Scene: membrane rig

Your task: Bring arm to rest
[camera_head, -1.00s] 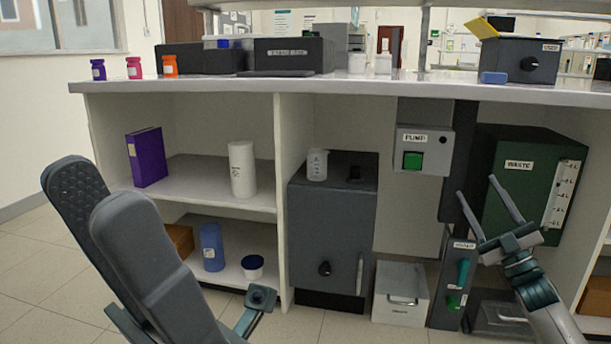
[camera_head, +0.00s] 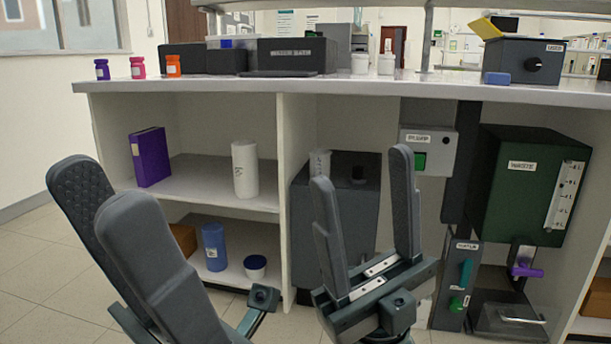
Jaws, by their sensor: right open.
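My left gripper (camera_head: 112,225) is at the lower left, close to the camera, its two dark padded fingers side by side. How far its jaws are apart cannot be told from this angle. My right gripper (camera_head: 364,205) is at the centre, fingers up and spread, with nothing between them. It stands in front of the dark grey cabinet (camera_head: 300,230) and hides much of it.
The bench top (camera_head: 400,87) runs across above both grippers. Shelves at left hold a purple binder (camera_head: 150,157), a white cylinder (camera_head: 245,169) and a blue bottle (camera_head: 214,247). At right are the green waste box (camera_head: 515,200), a purple-handled valve (camera_head: 526,271) and the water panel (camera_head: 460,285).

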